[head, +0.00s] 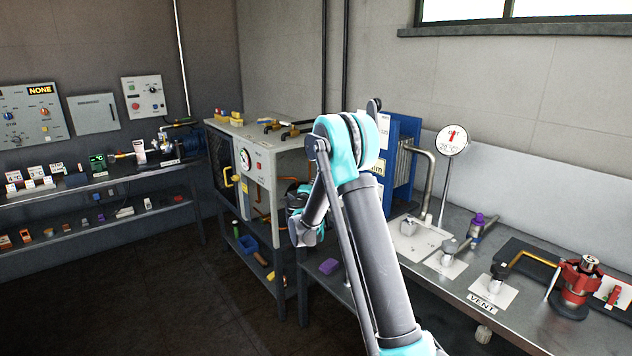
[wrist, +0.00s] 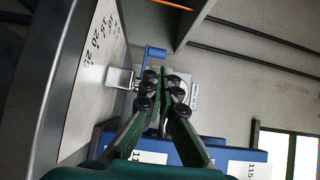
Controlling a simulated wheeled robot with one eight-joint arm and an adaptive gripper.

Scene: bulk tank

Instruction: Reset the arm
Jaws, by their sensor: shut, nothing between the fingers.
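My arm (head: 378,255) rises from the bottom of the head view, bends at a teal elbow, and its far part folds down in front of the grey cabinet. In the wrist view my gripper (wrist: 163,75) has its two dark green fingers with black pads close together at the tips. Nothing is between them. In the head view the fingers are not clearly made out. Behind the fingertips is a blue-handled fitting (wrist: 152,60); I cannot tell its distance from them.
A grey cabinet (head: 262,150) with a gauge and a blue plate stack (head: 402,150) stand close to my arm. A steel bench (head: 540,318) on the right carries valves, a dial and a red device. Shelves (head: 110,180) line the left wall. Dark floor (head: 170,290) is open at lower left.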

